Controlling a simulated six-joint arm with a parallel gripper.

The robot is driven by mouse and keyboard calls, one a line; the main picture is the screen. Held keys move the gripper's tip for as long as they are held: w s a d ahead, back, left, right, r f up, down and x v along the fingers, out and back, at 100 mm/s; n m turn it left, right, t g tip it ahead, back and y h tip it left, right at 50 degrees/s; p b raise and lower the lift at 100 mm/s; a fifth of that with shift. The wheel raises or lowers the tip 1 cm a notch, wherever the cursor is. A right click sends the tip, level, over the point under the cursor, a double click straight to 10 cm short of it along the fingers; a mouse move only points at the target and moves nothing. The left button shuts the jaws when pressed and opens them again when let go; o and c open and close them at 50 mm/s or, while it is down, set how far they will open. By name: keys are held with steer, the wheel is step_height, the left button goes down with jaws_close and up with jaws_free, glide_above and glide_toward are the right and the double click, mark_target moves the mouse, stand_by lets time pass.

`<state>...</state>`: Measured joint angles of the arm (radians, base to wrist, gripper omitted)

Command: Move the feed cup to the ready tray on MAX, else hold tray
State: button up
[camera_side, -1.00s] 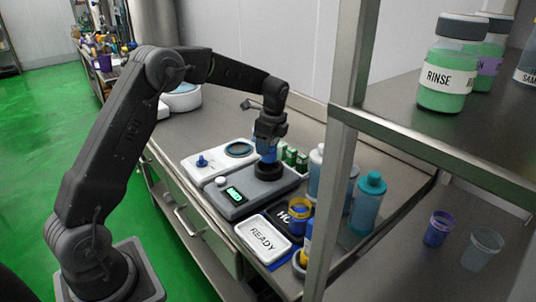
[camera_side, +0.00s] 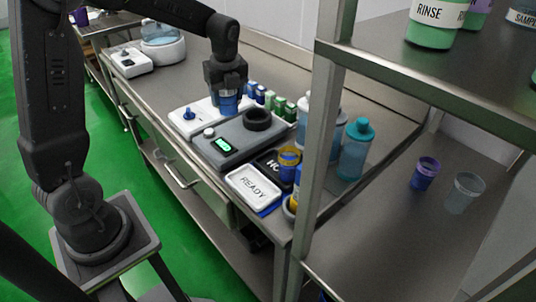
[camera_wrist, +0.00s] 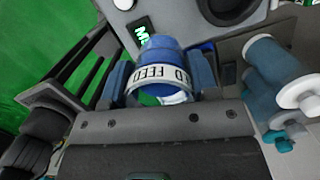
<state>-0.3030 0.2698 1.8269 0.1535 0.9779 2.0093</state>
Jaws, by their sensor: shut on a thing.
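My gripper (camera_side: 227,90) is shut on the blue feed cup (camera_side: 228,104), over or in front of the white device behind the grey unit. The cup's white FEED band (camera_wrist: 160,79) shows in the wrist view, between the fingers. The grey unit (camera_side: 232,152) has an empty dark ring and a lit green display (camera_side: 222,145). In the wrist view the display (camera_wrist: 141,36) begins with M; the rest is unclear. The white READY tray (camera_side: 242,177) is empty. The black hold tray (camera_side: 262,162), partly hidden, bears a blue cup with a yellow rim (camera_side: 289,160).
The white device (camera_side: 181,127) has a blue knob. Several small blue and green boxes stand right of the gripper. Teal bottles (camera_side: 354,150) and a shelf post (camera_side: 313,150) stand right of the trays.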

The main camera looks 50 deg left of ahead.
steer(key=shift+w+d+f+m, duration=0.35)
steer(key=shift+w+d+f, duration=0.3)
steer(key=shift+d+f, duration=1.4)
steer(key=shift+w+d+f+m, duration=0.3)
steer(key=shift+w+d+f, duration=0.4)
steer(key=shift+d+f, duration=1.4)
steer(key=shift+w+d+f+m, duration=0.35)
steer(key=shift+w+d+f, duration=0.3)
steer(key=shift+d+f, duration=1.4)
steer(key=shift+d+r, duration=0.2)
steer(key=shift+d, duration=0.1)
steer(key=o, duration=1.1)
steer(key=shift+r, duration=0.1)
